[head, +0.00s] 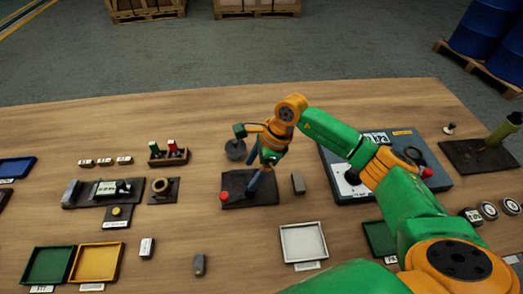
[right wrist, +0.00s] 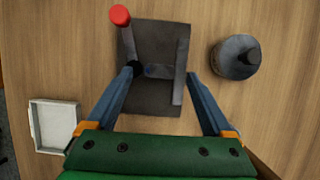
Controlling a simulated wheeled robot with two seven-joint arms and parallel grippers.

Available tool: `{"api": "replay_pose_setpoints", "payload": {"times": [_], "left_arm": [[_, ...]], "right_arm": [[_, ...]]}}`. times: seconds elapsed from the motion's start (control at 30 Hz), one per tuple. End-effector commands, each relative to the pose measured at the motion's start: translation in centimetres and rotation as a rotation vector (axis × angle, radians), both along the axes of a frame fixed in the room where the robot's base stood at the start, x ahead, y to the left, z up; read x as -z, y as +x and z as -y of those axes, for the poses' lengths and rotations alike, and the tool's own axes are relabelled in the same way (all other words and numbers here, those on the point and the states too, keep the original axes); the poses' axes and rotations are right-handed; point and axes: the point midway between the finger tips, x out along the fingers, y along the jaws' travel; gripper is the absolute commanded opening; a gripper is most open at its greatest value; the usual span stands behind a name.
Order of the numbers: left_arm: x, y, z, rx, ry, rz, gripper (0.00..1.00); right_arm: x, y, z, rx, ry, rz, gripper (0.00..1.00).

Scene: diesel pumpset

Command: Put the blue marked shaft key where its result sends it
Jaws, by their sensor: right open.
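My right gripper (head: 257,176) is open above a dark fixture plate (head: 235,190) that has a red knob (head: 224,196). In the right wrist view its two blue fingers (right wrist: 160,75) stand apart on either side of the fixture (right wrist: 155,110). A small bluish patch (right wrist: 158,71) shows on the fixture between the fingertips; I cannot tell if it is the marked shaft key. A grey block (head: 298,183) lies right of the fixture. Another small grey block (head: 199,265) lies alone near the table's front. My left gripper is not in view.
A white tray (head: 303,243) lies in front of the fixture. Green (head: 46,265) and yellow (head: 94,263) trays stand at front left, a blue tray (head: 16,167) at far left. A round dark weight (head: 235,150) stands behind the fixture. A blue-grey instrument box (head: 345,178) is to the right.

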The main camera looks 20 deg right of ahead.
Motion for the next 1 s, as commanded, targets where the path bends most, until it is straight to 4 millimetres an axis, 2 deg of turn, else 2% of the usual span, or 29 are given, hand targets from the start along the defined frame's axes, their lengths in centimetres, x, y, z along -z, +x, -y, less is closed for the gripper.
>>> {"api": "replay_pose_setpoints", "payload": {"times": [0.03,0.13,0.3,0.4,0.53,1.0], "left_arm": [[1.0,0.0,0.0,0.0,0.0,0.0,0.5],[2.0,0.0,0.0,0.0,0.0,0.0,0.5],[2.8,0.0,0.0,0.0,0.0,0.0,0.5],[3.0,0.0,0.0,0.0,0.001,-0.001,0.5],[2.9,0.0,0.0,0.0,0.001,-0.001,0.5],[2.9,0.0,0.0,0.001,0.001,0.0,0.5]], "right_arm": [[-0.7,0.0,0.6,0.002,-0.002,0.009,0.84],[-3.6,-0.1,1.7,0.004,-0.001,0.015,0.84],[-7.7,-0.6,3.2,0.005,0.002,0.014,0.84],[-9.1,-0.7,3.7,0.005,0.003,0.012,0.84],[-9.8,-0.9,3.9,0.003,0.003,0.012,0.84],[-9.8,-0.8,3.9,0.004,0.004,0.013,0.84]]}}
